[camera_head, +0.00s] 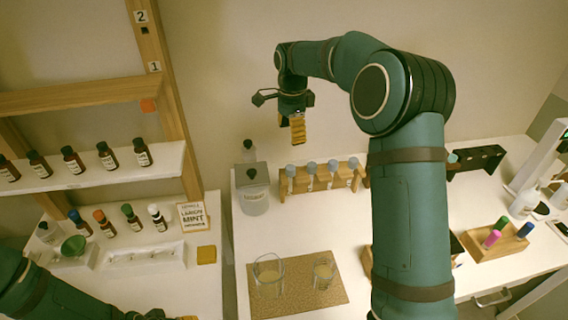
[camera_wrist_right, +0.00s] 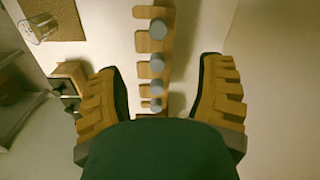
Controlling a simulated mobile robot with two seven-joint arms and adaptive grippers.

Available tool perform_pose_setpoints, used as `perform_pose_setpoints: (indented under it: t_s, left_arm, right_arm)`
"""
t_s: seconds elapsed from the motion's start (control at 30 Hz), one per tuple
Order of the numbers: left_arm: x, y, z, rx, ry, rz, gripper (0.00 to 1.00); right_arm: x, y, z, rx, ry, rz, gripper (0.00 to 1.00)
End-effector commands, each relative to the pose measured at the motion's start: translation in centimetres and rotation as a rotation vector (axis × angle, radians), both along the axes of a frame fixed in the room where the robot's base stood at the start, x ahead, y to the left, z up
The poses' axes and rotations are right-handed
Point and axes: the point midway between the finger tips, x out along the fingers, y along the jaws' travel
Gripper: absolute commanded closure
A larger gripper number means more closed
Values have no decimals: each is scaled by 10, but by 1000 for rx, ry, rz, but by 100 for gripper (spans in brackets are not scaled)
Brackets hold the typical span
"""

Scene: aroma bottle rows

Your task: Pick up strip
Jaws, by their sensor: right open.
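I cannot make out a strip for certain in either view. My right gripper (camera_head: 298,138) is open and empty, high above the back of the counter in the head view. Its two ribbed fingers also stand apart in the wrist view (camera_wrist_right: 162,85), with a wooden rack (camera_wrist_right: 172,16) seen between and beyond them. In the head view the rack (camera_head: 341,182) stands below the gripper and holds several grey-capped vials (camera_head: 311,168). My left gripper (camera_head: 160,317) barely shows at the bottom edge, so its fingers cannot be judged.
A cork mat (camera_head: 300,308) carries two glass beakers (camera_head: 268,272). A lidded jar (camera_head: 252,200) stands left of the rack. Brown bottles (camera_head: 72,160) line the left shelf. A wooden pen tray (camera_head: 484,251) lies at right. My right arm hides part of the counter.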

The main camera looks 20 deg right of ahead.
Motion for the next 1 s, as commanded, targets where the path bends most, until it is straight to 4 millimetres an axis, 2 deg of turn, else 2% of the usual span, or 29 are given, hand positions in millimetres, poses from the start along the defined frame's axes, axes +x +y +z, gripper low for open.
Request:
perform_pose_setpoints:
  t_s: [0.4,0.73,1.0]
  left_arm:
    - [0,0,-7,2,0,0,53]
    - [0,0,-8,2,0,0,53]
    - [0,0,-9,2,0,0,53]
  right_arm:
    - [0,0,-72,1,4,0,32]
    - [0,0,-92,0,3,1,32]
    - [0,1,-129,0,4,1,32]
